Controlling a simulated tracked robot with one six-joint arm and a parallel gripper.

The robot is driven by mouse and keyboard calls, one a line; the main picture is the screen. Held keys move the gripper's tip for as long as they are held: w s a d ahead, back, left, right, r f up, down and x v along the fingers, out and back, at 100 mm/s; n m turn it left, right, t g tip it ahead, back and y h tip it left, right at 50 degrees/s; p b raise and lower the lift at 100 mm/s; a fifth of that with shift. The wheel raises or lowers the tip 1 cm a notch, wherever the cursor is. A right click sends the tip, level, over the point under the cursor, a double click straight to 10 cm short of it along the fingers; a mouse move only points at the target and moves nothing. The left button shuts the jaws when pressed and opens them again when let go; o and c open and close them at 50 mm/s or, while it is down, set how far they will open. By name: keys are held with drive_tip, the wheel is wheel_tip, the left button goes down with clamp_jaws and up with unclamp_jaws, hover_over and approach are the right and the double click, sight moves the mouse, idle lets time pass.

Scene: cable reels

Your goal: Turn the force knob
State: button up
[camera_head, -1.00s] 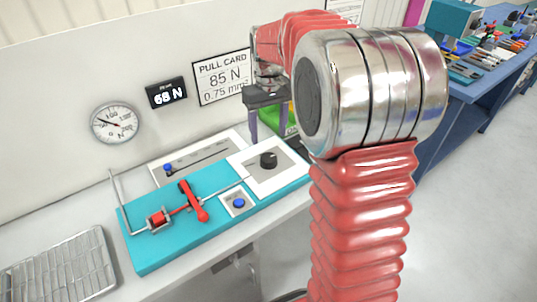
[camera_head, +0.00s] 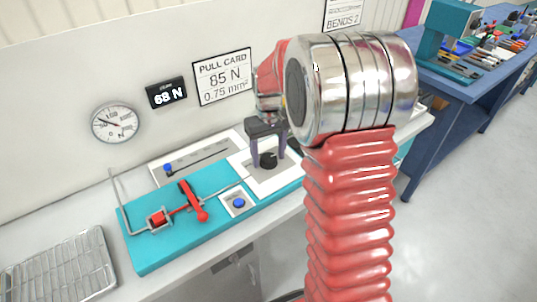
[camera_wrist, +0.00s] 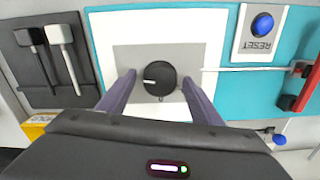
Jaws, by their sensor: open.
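The force knob (camera_head: 267,160) is a round black knob with a white pointer mark. It sits on a white and grey plate (camera_head: 284,176) at the right end of the teal test fixture (camera_head: 160,256). In the wrist view the knob (camera_wrist: 156,80) lies between and slightly beyond the fingertips, its pointer toward the left. My gripper (camera_head: 268,163) is open, with purple fingers reaching down on both sides of the knob. In the wrist view the gripper (camera_wrist: 160,84) shows a gap on each side of the knob.
A display (camera_head: 167,93) reads 68 N and a card (camera_head: 223,76) reads 85 N, 0.75 mm². A blue reset button (camera_wrist: 262,24) and a red lever (camera_head: 193,201) are on the fixture. Two hammer-like tools (camera_wrist: 61,46) lie in a dark tray left in the wrist view.

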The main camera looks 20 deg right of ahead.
drive_tip(key=shift+c, duration=0.7)
drive_tip(key=c, duration=0.9)
drive_tip(key=shift+m, duration=2.3)
drive_tip(key=o, duration=1)
drive_tip(key=shift+o, duration=0.2)
